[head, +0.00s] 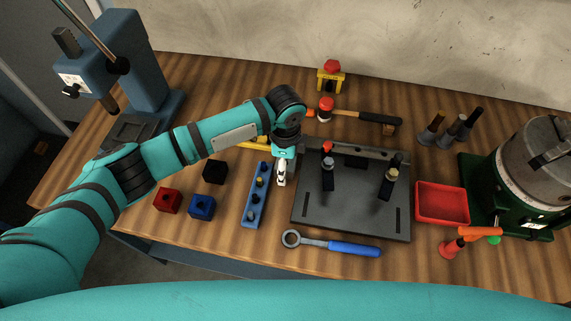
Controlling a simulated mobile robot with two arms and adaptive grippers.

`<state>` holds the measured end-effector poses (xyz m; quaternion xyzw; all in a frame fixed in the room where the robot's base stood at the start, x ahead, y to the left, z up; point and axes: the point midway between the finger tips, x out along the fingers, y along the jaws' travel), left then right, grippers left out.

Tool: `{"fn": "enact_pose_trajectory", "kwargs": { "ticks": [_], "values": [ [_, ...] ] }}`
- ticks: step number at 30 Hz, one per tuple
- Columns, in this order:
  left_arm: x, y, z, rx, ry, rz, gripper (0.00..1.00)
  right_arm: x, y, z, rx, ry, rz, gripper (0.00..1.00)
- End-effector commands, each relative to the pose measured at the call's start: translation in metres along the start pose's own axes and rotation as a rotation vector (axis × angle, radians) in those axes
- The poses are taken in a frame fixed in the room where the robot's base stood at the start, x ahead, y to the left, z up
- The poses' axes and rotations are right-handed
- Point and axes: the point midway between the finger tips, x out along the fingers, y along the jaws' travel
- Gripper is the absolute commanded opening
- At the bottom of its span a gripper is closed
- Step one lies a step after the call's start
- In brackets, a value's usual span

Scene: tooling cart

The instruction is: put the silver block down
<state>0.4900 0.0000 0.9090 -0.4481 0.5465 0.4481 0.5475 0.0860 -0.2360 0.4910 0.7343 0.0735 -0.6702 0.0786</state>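My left arm comes in from the left, and my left gripper (281,180) points down between a blue strip and a dark plate. The gripper is small, pale and seen from above, so I cannot tell whether its fingers are open or shut. No silver block stands out clearly; I cannot tell whether the pale shape at the fingertips includes it. My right gripper is not in view.
A blue strip with several pegs (249,211) and a dark fixture plate (338,219) flank the gripper. Red (167,201), blue (202,207) and black (215,172) blocks lie left. A ratchet (345,247) lies in front; a red tray (442,218) sits right.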

Motion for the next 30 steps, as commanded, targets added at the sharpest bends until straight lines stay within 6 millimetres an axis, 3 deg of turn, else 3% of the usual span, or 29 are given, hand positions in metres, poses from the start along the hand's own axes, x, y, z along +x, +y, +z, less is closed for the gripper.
{"fn": "enact_pose_trajectory", "kwargs": {
  "ticks": [2, 15, 23, 30],
  "values": [
    [0.0, 0.0, 0.0, 0.0, 0.0, 0.0, 0.57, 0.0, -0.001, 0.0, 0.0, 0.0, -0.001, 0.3],
    [-0.001, 0.0, -0.001, 0.0, 0.001, -0.001, 0.0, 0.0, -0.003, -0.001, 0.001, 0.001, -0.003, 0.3],
    [-0.007, -0.001, -0.001, 0.001, 0.003, -0.003, 0.0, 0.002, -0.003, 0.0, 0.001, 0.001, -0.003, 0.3],
    [-0.05, -0.002, -0.001, 0.002, 0.003, -0.006, 0.0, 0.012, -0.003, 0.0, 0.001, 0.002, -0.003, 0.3]
  ]
}}
